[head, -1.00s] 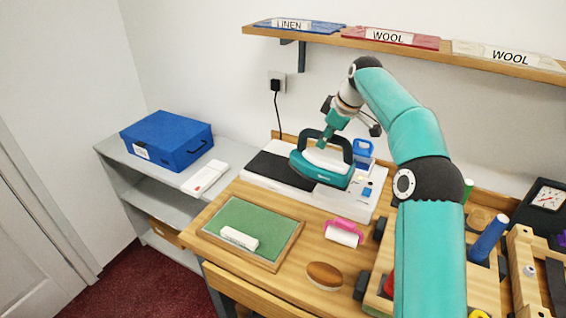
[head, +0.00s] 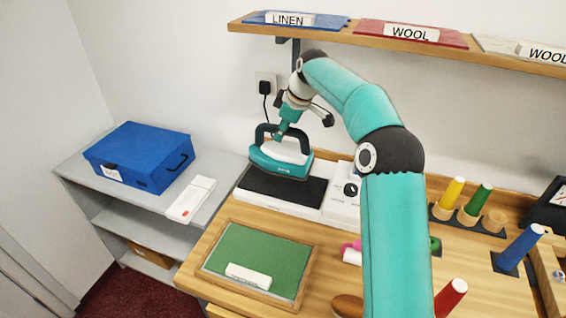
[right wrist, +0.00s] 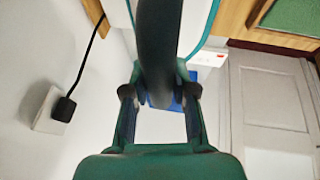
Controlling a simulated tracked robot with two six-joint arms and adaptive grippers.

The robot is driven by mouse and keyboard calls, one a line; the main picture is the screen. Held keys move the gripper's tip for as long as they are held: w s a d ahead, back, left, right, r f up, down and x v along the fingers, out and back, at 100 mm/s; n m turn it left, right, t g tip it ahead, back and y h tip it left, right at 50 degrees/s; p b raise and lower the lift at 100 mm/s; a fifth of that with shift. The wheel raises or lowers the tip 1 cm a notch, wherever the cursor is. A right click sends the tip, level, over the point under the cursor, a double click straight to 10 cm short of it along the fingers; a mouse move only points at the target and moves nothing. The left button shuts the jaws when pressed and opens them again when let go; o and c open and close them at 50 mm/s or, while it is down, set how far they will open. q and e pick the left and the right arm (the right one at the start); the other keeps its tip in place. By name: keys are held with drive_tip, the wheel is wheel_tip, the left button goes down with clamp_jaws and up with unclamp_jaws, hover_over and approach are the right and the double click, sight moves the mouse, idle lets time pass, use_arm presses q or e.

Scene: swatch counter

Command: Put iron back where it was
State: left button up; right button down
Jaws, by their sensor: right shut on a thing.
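The teal and white iron (head: 282,164) with its dark handle is over the far part of the black pad (head: 285,190) on the white ironing station (head: 310,210). I cannot tell whether its base touches the pad. My right gripper (head: 279,132) is shut on the handle from above. In the right wrist view, the dark handle (right wrist: 158,45) runs between the fingers of the right gripper (right wrist: 159,95), with the iron's white body (right wrist: 196,25) behind it. My left gripper is not in view.
A blue case (head: 140,157) and a white box (head: 191,198) stand on the grey shelf at left. A green board (head: 255,255) with a white block lies in front of the station. Colored spools (head: 480,199) stand at right. A plugged cord (head: 265,92) hangs on the wall.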

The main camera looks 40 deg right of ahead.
sight(289, 149)
drive_tip(key=f, duration=0.1)
drive_tip(key=s+d+f, duration=0.1)
drive_tip(key=f, duration=0.1)
drive_tip(key=shift+d, duration=0.15)
drive_tip(key=shift+f, duration=2.15)
drive_tip(key=c, duration=1)
unclamp_jaws()
drive_tip(key=shift+f, duration=0.2)
drive_tip(key=shift+o, duration=0.3)
drive_tip(key=shift+r, duration=0.1)
drive_tip(key=shift+s+r, duration=0.25)
drive_tip(key=shift+r, duration=0.3)
drive_tip(key=v, duration=1.1)
drive_tip(key=shift+f+b, duration=0.1)
drive_tip(key=shift+b, duration=0.3)
drive_tip(key=shift+f, duration=0.1)
